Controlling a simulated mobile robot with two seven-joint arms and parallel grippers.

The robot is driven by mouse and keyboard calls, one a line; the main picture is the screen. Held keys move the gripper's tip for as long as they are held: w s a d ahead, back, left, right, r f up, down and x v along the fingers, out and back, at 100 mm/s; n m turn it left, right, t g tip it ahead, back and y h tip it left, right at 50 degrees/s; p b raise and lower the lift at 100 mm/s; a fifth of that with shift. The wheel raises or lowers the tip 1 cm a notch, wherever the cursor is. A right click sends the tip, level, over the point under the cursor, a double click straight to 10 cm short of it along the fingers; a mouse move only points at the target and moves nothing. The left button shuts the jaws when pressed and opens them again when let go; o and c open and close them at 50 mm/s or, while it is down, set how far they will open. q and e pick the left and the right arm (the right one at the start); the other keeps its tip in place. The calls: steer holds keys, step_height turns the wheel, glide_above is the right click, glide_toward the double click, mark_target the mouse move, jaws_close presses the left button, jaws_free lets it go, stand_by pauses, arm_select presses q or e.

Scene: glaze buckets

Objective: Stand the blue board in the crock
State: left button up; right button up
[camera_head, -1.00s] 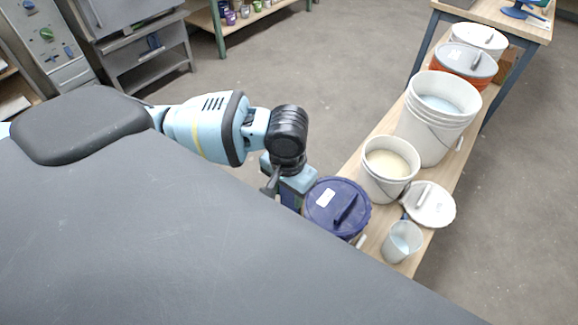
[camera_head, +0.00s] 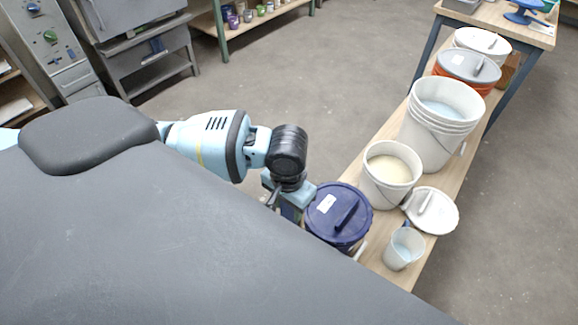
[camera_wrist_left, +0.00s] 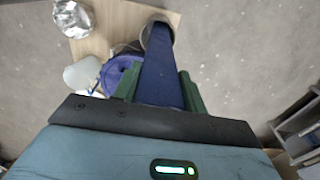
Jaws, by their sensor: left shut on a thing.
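My left gripper (camera_head: 284,206) is beside the blue-lidded bucket at the left end of the bench. In the left wrist view its green fingers (camera_wrist_left: 160,86) are shut on the blue board (camera_wrist_left: 162,75), a long dark blue strip. The board's far end lies at the round grey rim of what looks like the crock (camera_wrist_left: 146,34), and I cannot tell whether it is inside or only in front of it. In the head view my arm and body hide the crock and most of the board. My right gripper is not in view.
The bench (camera_head: 386,277) bears a blue-lidded bucket (camera_head: 325,208), a cream-filled bucket (camera_head: 388,176), a tall white bucket (camera_head: 432,140), a loose white lid (camera_head: 433,212) and a small jug (camera_head: 403,249). A crumpled silvery thing (camera_wrist_left: 73,18) shows in the wrist view. The floor around is clear.

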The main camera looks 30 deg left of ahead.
arm_select(q)
steer(key=shift+f, duration=0.5)
steer(key=o, duration=1.3)
steer(key=shift+c, duration=0.2)
steer(key=shift+c, duration=0.4)
